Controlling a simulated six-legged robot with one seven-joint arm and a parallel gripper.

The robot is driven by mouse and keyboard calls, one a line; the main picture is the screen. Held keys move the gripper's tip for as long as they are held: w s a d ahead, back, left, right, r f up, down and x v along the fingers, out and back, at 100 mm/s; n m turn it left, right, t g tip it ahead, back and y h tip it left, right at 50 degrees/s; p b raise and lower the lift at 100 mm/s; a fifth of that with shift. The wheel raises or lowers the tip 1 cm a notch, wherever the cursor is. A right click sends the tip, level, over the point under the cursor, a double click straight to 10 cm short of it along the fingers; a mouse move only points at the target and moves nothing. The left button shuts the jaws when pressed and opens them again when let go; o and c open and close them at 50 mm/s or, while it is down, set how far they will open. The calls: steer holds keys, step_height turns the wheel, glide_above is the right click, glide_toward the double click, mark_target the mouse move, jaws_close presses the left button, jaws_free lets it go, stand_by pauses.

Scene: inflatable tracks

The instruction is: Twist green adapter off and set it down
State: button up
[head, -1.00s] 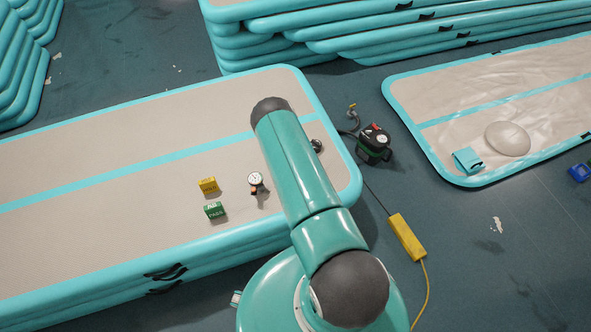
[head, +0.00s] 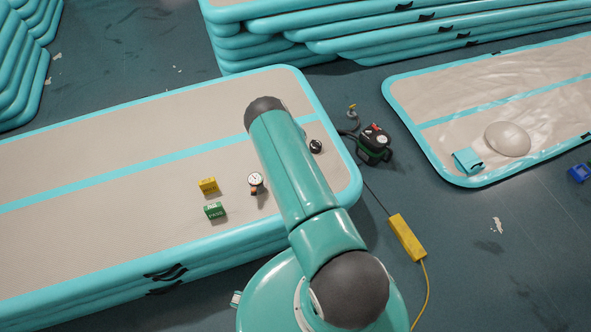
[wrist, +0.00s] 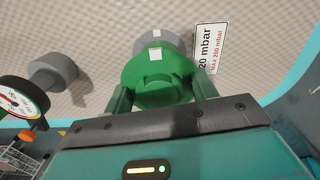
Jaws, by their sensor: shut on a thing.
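In the wrist view the green adapter (wrist: 158,74) sits between the two fingers of my gripper (wrist: 162,94), which is shut on it. A grey round part (wrist: 178,42) shows just behind the adapter, against the beige track surface. A white mark on the adapter lies close to a white mark on the grey part. I cannot tell whether the adapter is still joined to it. In the head view my arm hides the gripper and the adapter.
A label reading "20 mbar" (wrist: 210,48) is right of the adapter. Left are a pressure gauge (wrist: 20,108) and a grey knob-like part (wrist: 52,72). On the track (head: 110,130) stand a yellow block (head: 208,186) and a green block (head: 215,210). A black pump (head: 374,145) stands beside it.

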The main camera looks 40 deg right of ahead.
steer(key=shift+r, duration=1.9)
